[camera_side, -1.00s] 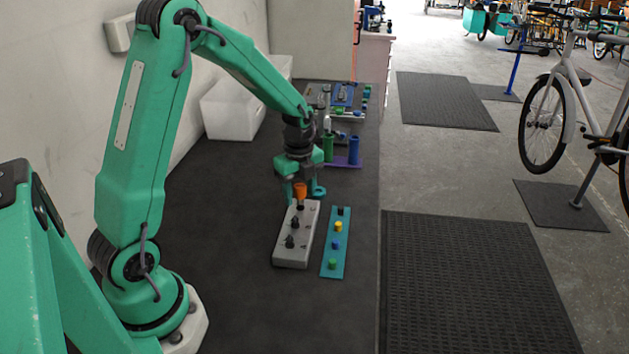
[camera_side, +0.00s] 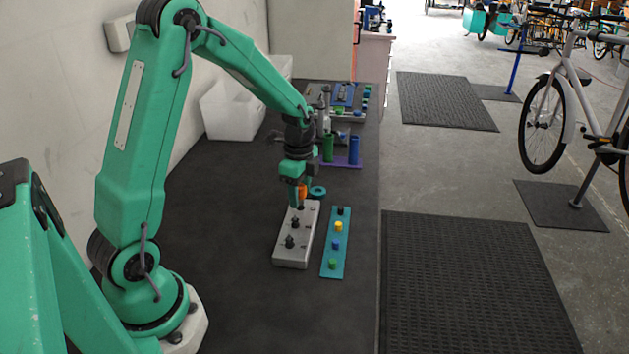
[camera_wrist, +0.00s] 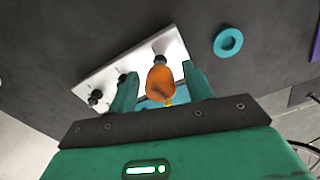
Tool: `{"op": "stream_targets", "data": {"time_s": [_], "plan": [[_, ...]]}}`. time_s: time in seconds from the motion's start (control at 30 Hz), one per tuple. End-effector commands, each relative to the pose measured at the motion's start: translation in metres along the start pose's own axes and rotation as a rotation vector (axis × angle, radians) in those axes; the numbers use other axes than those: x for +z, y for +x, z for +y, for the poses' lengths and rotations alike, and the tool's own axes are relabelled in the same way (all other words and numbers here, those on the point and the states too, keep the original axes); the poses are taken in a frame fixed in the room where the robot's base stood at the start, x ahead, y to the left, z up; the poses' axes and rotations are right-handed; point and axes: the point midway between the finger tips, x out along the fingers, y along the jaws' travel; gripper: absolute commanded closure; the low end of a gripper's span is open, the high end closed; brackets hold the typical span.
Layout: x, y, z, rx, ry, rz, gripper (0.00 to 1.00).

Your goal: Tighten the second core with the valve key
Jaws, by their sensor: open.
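The orange valve key (camera_side: 303,191) stands upright at the far end of the grey block (camera_side: 283,260), over its far post. My gripper (camera_wrist: 161,87) is open around the key in the wrist view, with one finger on each side of the orange handle (camera_wrist: 160,82). I see gaps between the handle and the fingers. In the side view, a finger partly covers the key. Two dark valve cores stand farther along the block: the middle one (camera_side: 295,223) and the near one (camera_side: 290,242). Whether the key's lower end sits on its post cannot be told.
A teal strip (camera_side: 330,268) with yellow, blue and green caps lies right of the block. A teal ring (camera_side: 318,192) lies just beyond the key. A purple stand (camera_side: 348,162) with green and blue cylinders is farther back. The dark bench is clear left of the block.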

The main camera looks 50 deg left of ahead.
Motion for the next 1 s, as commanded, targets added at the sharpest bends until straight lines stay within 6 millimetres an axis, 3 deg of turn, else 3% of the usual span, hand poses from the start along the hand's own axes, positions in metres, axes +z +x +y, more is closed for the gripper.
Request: {"op": "stream_targets", "data": {"time_s": [0.6,0.93,1.0], "plan": [[0.0,0.0,0.0,0.0,-0.469,0.0,0.5],[0.0,0.0,0.0,0.0,-0.514,0.0,0.5],[0.0,0.0,0.0,0.0,-0.513,0.0,0.6]]}}
